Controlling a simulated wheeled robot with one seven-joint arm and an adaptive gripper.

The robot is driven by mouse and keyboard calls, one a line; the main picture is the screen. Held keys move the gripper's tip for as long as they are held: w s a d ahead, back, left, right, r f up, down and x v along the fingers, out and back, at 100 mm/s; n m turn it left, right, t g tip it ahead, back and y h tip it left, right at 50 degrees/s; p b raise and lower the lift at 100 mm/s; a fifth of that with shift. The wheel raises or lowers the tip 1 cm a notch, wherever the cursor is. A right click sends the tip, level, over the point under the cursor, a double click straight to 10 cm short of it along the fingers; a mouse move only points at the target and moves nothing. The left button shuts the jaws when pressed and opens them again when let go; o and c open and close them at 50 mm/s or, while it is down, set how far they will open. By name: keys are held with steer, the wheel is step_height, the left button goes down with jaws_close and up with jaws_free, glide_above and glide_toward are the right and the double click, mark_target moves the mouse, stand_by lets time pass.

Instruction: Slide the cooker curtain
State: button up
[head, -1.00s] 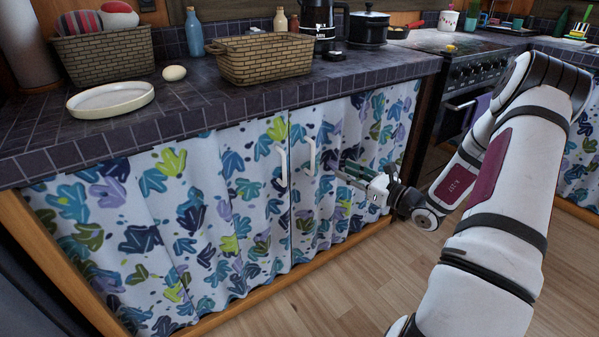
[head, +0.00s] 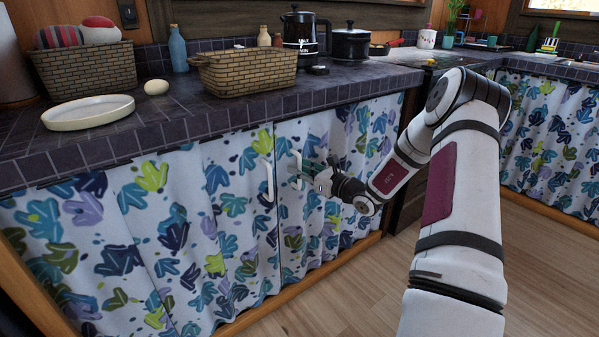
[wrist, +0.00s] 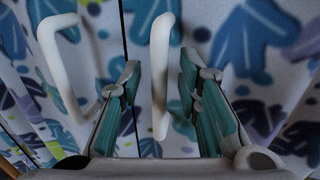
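The cooker curtain is white with a blue, green and purple leaf pattern and hangs below the counter in two panels, a left panel (head: 130,235) and a right panel (head: 318,225). Each has a white upright handle near the middle seam: a left handle (head: 268,181) and a right handle (head: 297,161). My gripper (head: 305,176) is at the right handle. In the wrist view my gripper (wrist: 159,72) is open, with the right handle (wrist: 160,80) between its teal-padded fingers and a gap on both sides. The left handle (wrist: 60,65) is outside the left finger.
The dark tiled counter (head: 190,110) above carries a wicker basket (head: 245,74), a plate (head: 88,112), a kettle (head: 305,35) and a pot (head: 350,45). Another leaf-patterned curtain (head: 550,130) hangs at the right. The wooden floor (head: 390,270) in front is clear.

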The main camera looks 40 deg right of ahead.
steer(key=shift+w, duration=0.15)
steer(key=shift+c, duration=0.5)
jaws_close()
